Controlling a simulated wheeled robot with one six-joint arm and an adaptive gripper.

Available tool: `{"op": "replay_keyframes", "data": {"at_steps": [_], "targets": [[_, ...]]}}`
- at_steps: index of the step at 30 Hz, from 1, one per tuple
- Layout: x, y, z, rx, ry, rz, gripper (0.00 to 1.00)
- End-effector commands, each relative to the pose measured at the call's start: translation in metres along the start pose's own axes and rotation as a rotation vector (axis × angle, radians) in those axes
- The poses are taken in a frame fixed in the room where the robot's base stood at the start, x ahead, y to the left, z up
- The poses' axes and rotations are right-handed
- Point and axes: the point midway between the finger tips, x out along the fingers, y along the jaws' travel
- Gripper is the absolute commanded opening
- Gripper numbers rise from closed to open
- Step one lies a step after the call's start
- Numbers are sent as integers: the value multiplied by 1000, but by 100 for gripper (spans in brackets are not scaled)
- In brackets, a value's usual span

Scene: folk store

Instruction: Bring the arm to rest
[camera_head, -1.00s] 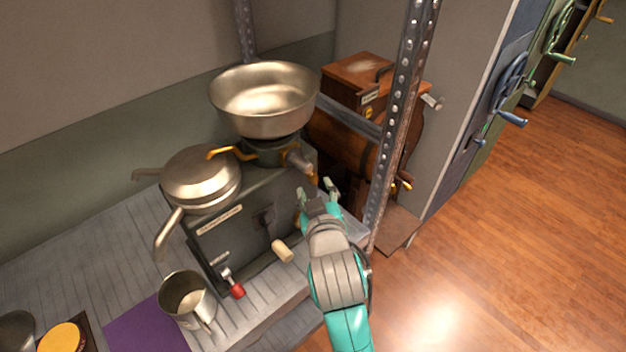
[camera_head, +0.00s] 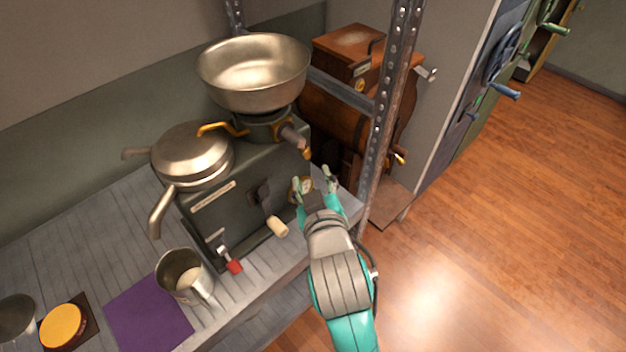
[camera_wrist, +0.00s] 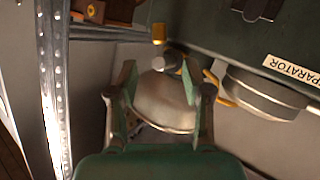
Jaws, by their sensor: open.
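My gripper (camera_head: 316,184) is open at the right end of the shelf, beside the dark separator machine (camera_head: 225,215). Nothing shows clearly between its fingers. In the wrist view, my gripper (camera_wrist: 162,85) also shows spread fingers. The machine's metal bowl (camera_wrist: 165,103) appears behind and between them there, and I cannot tell the distance. In the head view the wide metal bowl (camera_head: 254,75) sits on top of the machine, above and left of my gripper.
A perforated metal post (camera_head: 388,110) stands just right of my gripper. A crank with a pale handle (camera_head: 277,227) sticks out at its left. A metal mug (camera_head: 183,272), a purple mat (camera_head: 150,318) and a yellow-lidded tin (camera_head: 63,325) are on the shelf. Open wooden floor (camera_head: 480,230) lies right.

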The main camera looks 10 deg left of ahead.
Motion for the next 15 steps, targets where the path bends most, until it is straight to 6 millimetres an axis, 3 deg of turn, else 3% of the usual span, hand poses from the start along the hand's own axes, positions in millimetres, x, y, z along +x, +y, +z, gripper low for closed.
{"op": "replay_keyframes", "data": {"at_steps": [10, 15], "targets": [[-1, 1, 5, 0, -3, 1, 50], [-9, 7, 40, 9, -13, 10, 50]]}}
